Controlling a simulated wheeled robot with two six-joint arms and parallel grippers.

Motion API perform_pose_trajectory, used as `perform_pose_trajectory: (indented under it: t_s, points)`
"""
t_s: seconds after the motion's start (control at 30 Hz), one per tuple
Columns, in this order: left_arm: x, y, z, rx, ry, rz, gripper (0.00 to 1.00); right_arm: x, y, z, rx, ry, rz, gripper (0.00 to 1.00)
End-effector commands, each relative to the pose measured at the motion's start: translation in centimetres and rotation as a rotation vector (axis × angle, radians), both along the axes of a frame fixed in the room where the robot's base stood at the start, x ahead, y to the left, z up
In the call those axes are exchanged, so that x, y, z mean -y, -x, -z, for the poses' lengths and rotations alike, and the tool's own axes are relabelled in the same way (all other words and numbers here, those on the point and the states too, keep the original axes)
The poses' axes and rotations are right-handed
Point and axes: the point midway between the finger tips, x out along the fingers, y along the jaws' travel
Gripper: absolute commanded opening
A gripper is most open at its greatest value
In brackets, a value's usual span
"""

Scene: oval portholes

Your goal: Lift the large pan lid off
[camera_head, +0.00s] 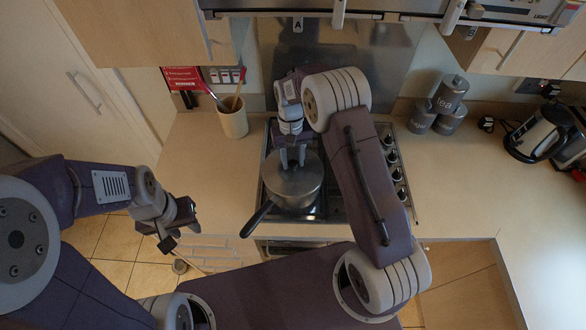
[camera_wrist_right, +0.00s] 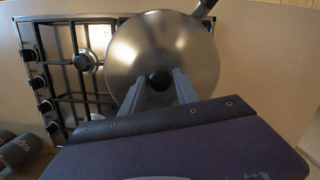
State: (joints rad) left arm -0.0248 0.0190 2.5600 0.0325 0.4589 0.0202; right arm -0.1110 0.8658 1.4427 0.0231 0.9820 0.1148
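A round metal pan with a long dark handle (camera_head: 258,218) stands on the hob. Its grey lid (camera_head: 293,191) covers it and also fills the upper middle of the right wrist view (camera_wrist_right: 190,50). A round black knob (camera_wrist_right: 160,80) is at the lid's centre. My right gripper (camera_head: 293,165) points down over the lid. Its fingertips (camera_wrist_right: 161,79) are on either side of the knob; whether they press on it I cannot tell. The lid looks level on the pan. My left gripper (camera_head: 178,229) is away from the pan, low at the left; its fingers are not clear.
A utensil pot (camera_head: 232,118) stands left of the hob (camera_head: 336,205). A cooker hood (camera_head: 480,12) hangs above. The counter right of the hob (camera_head: 450,190) is mostly clear.

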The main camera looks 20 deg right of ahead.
Motion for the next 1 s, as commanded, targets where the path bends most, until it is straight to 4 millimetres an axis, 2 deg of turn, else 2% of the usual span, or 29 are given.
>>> perform_pose_trajectory:
  t_s: [0.03, 0.1, 1.0]
  points:
    - [0.0, 0.0, 0.01, 0.0, 0.0, 0.0, 0.36, 0.0, -0.01, -0.02, 0.0, 0.0, 0.0, 0.19]
    - [0.0, 0.0, 0.0, 0.0, 0.0, 0.0, 0.36, 0.0, -0.01, -0.03, 0.0, 0.0, 0.0, 0.0]
    - [0.0, 0.0, -0.01, 0.0, 0.0, 0.0, 0.36, 0.0, -0.03, -0.09, 0.001, 0.0, 0.0, 0.0]
